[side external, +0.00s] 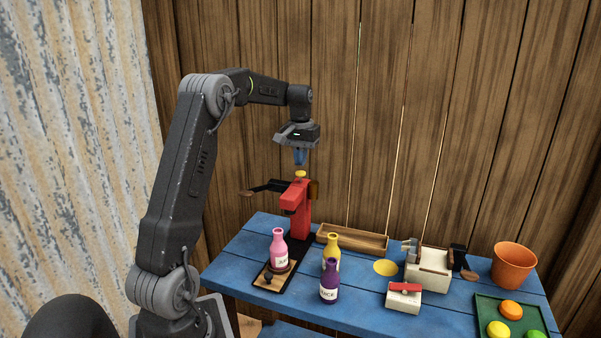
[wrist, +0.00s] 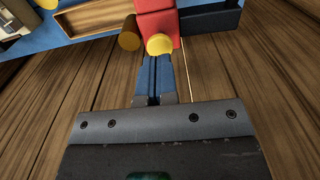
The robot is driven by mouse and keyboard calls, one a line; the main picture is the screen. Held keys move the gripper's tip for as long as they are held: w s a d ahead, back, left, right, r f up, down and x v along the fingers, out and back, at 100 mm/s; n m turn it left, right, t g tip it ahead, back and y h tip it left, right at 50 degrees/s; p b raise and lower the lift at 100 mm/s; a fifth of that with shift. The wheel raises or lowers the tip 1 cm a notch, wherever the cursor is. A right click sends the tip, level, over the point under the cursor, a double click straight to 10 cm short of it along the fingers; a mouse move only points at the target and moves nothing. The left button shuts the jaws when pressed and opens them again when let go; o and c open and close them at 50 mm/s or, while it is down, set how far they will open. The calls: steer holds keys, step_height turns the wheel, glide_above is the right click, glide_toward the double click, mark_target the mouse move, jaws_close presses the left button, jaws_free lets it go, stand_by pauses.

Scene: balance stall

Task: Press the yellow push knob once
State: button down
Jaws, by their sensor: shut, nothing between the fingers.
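The yellow push knob (side external: 300,174) sits on top of a red upright stand (side external: 299,208) at the back left of the blue table. My gripper (side external: 300,162) is shut and empty, pointing down just above the knob. In the wrist view the yellow knob (wrist: 159,44) shows right at the tips of my blue gripper fingers (wrist: 155,60), in front of the red stand (wrist: 158,20). I cannot tell whether the fingertips touch the knob.
A yellow bottle (side external: 332,242) and purple bottle (side external: 329,283) stand to the right. A wooden tray (side external: 372,243), cream box (side external: 430,262) and orange pot (side external: 513,266) are further right. The plank wall is close behind.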

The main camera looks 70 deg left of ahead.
mark_target(300, 172)
steer(key=shift+f, duration=0.1)
steer(key=shift+f, duration=1.55)
steer(key=shift+r, duration=1.65)
steer(key=shift+d, duration=0.1)
